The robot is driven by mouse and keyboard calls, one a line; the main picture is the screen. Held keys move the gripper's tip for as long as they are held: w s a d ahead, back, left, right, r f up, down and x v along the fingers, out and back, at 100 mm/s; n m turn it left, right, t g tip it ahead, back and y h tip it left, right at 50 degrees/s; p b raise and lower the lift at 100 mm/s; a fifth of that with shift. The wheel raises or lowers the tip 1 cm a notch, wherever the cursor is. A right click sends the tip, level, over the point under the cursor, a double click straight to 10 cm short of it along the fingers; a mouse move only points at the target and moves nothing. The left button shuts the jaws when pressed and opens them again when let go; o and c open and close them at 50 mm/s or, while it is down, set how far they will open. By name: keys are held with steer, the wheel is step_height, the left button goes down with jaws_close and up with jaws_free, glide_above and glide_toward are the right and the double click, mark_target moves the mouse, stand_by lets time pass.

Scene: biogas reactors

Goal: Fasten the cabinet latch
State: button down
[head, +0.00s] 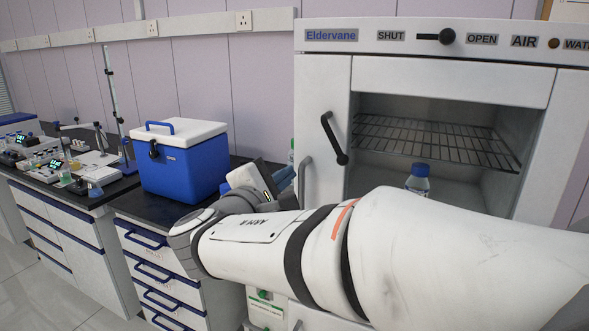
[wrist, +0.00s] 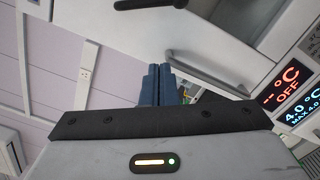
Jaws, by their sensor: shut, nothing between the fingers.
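The white cabinet (head: 425,83) marked Eldervane stands at the right. A black lever (head: 335,138) sits tilted on its front left, its lower end toward the right. A black slider with a round knob (head: 447,36) lies between the SHUT and OPEN labels, its knob nearer OPEN. I cannot tell which of these is the latch. My gripper (head: 286,174) is shut and empty, left of the cabinet's grey handle (head: 307,182) and below the black lever. In the wrist view, the blue fingers (wrist: 163,72) are together, apart from the grey handle (wrist: 208,74).
A wire rack (head: 435,140) and a blue-capped bottle (head: 418,180) show inside the cabinet. A blue cooler box (head: 180,165) with a white lid stands on the dark bench at left, close to my arm. Lab instruments (head: 60,160) are farther left. Floor is free at lower left.

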steer(key=p+x, duration=0.1)
steer(key=x, duration=0.6)
steer(key=shift+w+d+r, duration=0.1)
steer(key=shift+w+d, duration=0.1)
steer(key=shift+w+d+r+p, duration=0.15)
steer(key=shift+d+r, duration=0.15)
steer(key=shift+d, duration=0.3)
steer(key=shift+s+d+r+p, duration=0.15)
steer(key=shift+d+r, duration=0.15)
steer(key=shift+d, duration=0.25)
steer(key=shift+w+d+r+p, duration=0.15)
steer(key=shift+d+r, duration=0.15)
steer(key=shift+d, duration=0.3)
